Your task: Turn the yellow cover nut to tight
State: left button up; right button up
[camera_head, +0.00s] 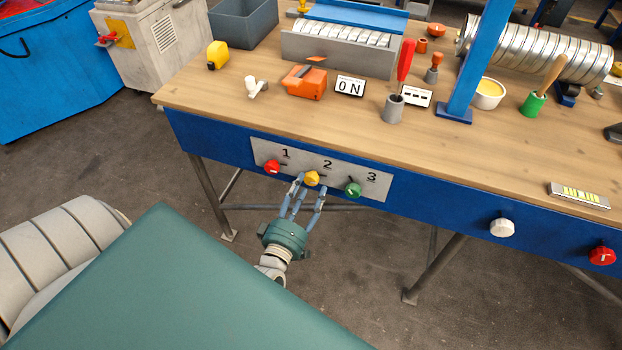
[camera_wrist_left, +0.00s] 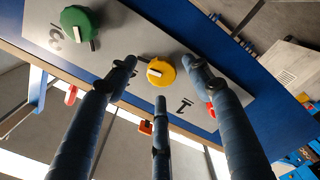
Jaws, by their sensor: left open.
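The yellow cover nut (camera_head: 312,178) sits at the middle position, marked 2, on the grey plate (camera_head: 336,180) on the bench's blue front. It also shows in the left wrist view (camera_wrist_left: 167,77), with a white bar on its face and a dark stub at its upper left. My left gripper (camera_head: 309,190) is open, its fingers spread around and just in front of the yellow nut. In the left wrist view its three fingers (camera_wrist_left: 161,75) surround the nut; whether any touches it I cannot tell. My right gripper is out of view.
A red knob (camera_head: 272,167) at mark 1 and a green knob (camera_head: 353,189) at mark 3 sit close on either side. A white knob (camera_head: 502,228) and another red knob (camera_head: 602,256) are farther right. Tools and blocks stand on the wooden bench top (camera_head: 300,118).

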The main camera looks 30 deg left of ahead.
pick_arm(q)
jog(key=v, duration=0.9)
jog(key=shift+d, duration=0.2)
jog(key=s+d+f+m+g+h, duration=0.2)
jog(key=s+d+f+m+g, duration=0.1)
jog(key=f, duration=0.6)
jog(key=s+d+f+m+g+h, duration=0.15)
jog(key=s+f+m, duration=0.25)
jog(key=f, duration=0.5)
jog(key=s+d+f+m+g+h, duration=0.1)
jog(key=s+d+f+m+g, duration=0.25)
jog(key=f, duration=0.55)
jog(key=s+a+f+m+g, duration=0.1)
jog(key=s+f+m+g, duration=0.3)
jog(key=s+f, duration=0.3)
jog(key=s+a+f+m+g, duration=0.1)
jog(key=s+f+m+g, duration=0.2)
jog(key=s+f, duration=0.4)
jog(key=s+g, duration=0.1)
jog(key=s, duration=0.7)
jog(key=shift+s+a+f+m+g, duration=0.2)
jog(key=shift+m+g, duration=0.1)
jog(key=shift+m, duration=0.05)
jog(key=shift+y, duration=0.25)
